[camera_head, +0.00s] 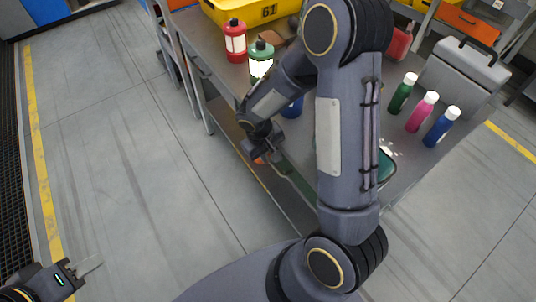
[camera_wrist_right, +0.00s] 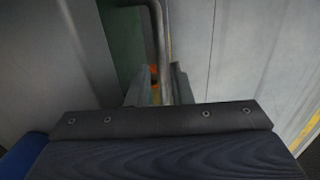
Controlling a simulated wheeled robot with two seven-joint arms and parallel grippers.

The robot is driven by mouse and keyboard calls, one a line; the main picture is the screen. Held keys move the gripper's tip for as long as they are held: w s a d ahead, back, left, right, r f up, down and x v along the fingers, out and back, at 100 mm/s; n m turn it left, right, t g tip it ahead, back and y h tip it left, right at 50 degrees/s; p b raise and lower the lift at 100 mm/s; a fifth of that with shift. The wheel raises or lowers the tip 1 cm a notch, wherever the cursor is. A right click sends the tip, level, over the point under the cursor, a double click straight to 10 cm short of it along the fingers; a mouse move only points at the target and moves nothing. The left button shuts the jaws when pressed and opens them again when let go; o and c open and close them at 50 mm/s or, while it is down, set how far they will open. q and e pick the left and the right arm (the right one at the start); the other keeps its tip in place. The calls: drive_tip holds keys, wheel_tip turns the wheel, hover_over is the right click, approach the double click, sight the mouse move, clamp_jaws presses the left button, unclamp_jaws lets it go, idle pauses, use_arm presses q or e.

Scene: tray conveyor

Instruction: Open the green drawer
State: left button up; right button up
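The green drawer (camera_head: 297,184) shows as a narrow green front under the edge of the grey table in the head view, partly hidden by my right arm. In the right wrist view its green face (camera_wrist_right: 120,42) is at the upper left, with a grey bar handle (camera_wrist_right: 156,30) beside it. My right gripper (camera_head: 257,152) is at the drawer front; in the wrist view its fingers (camera_wrist_right: 160,88) stand either side of the bar, with a gap showing on the left. My left gripper (camera_head: 88,266) is low at the left, over the floor, far from the drawer; its opening is unclear.
The floor (camera_head: 125,130) left of the table is free.

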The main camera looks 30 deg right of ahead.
drive_tip(key=shift+f, duration=0.45)
clamp_jaws()
